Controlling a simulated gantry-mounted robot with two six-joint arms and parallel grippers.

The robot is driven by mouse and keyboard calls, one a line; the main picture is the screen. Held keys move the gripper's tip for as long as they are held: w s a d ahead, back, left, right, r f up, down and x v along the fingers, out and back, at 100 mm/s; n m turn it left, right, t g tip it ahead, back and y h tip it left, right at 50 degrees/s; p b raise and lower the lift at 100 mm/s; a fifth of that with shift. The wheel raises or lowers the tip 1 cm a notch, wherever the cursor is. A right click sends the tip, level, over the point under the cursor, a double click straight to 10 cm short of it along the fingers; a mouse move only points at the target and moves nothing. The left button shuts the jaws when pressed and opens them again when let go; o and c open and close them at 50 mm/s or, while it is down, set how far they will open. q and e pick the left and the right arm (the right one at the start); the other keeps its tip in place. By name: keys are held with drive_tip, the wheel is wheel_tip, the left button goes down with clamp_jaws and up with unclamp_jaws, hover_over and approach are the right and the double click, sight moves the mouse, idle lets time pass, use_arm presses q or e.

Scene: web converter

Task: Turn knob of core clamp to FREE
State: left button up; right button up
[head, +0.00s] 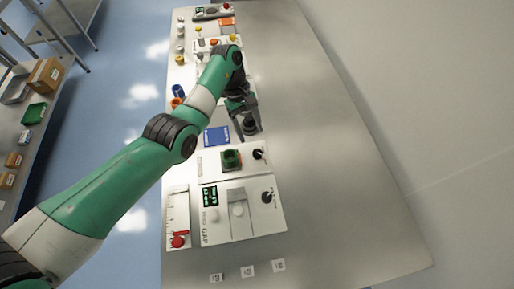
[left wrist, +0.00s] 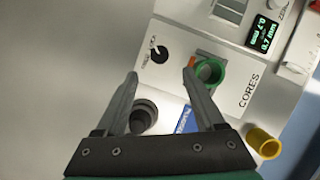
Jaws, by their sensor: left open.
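The core clamp panel, marked CORES, has a small black knob (head: 258,153) at its right end in the head view. The knob also shows in the left wrist view (left wrist: 159,54), just beyond the fingertips, with small lettering beside it. Which mark its pointer faces is too small to tell. A green ring-shaped core (head: 231,158) sits in the clamp beside the knob; it also shows in the left wrist view (left wrist: 210,72). My left gripper (head: 243,124) is open and empty, behind the panel and apart from the knob. My right gripper is not in view.
A blue card (head: 217,136) lies behind the panel. The GAP panel (head: 240,226), with another black knob (head: 268,197), is in front. The table's right side (head: 340,170) is clear.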

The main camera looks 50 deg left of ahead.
sight(257, 152)
use_arm(q)
drive_tip(key=b+x, duration=0.1)
drive_tip(key=x, duration=0.7)
drive_tip(key=shift+d+f+b, duration=0.15)
drive_tip(key=shift+f+b, duration=0.05)
drive_tip(key=shift+b, duration=0.1)
drive_tip(key=shift+r, duration=0.1)
clamp_jaws()
